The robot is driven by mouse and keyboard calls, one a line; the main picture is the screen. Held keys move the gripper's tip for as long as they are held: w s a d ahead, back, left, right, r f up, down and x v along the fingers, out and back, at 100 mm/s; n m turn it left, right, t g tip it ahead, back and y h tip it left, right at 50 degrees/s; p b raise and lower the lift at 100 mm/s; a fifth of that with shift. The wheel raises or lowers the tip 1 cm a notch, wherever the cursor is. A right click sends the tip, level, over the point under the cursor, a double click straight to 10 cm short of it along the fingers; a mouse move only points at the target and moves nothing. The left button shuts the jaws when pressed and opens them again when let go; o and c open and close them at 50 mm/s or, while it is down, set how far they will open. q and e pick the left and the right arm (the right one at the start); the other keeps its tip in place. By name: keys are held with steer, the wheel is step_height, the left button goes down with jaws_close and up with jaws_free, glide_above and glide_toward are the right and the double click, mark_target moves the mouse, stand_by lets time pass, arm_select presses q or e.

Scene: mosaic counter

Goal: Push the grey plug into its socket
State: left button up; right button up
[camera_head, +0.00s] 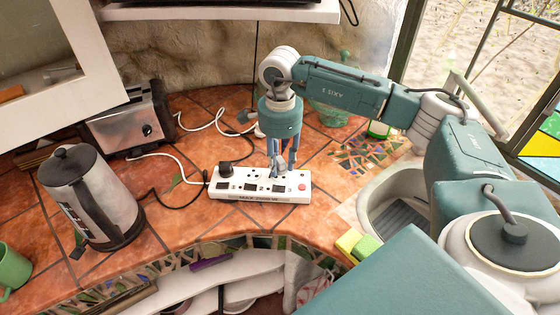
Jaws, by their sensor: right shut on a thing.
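A white power strip (240,191) lies on the tiled counter, with a row of sockets and a red switch at its right end. My right gripper (281,168) comes down from above over the right half of the strip. Its fingers are shut on the grey plug, which they mostly hide. The fingertips are close to the strip's top face; I cannot tell whether the plug is in a socket. My left gripper is not in view.
A black plug (225,169) sits at the strip's left end. A kettle (92,197) and a toaster (127,122) stand to the left, with loose cables between.

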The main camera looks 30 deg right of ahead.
mark_target(280, 160)
steer(key=shift+f+b, duration=0.95)
steer(key=shift+f, duration=0.15)
stand_by(0.7)
steer(key=o, duration=1.2)
steer(key=shift+c, duration=0.2)
steer(key=shift+r, duration=0.1)
step_height(280, 160, up, 12)
steer(key=shift+f, duration=0.1)
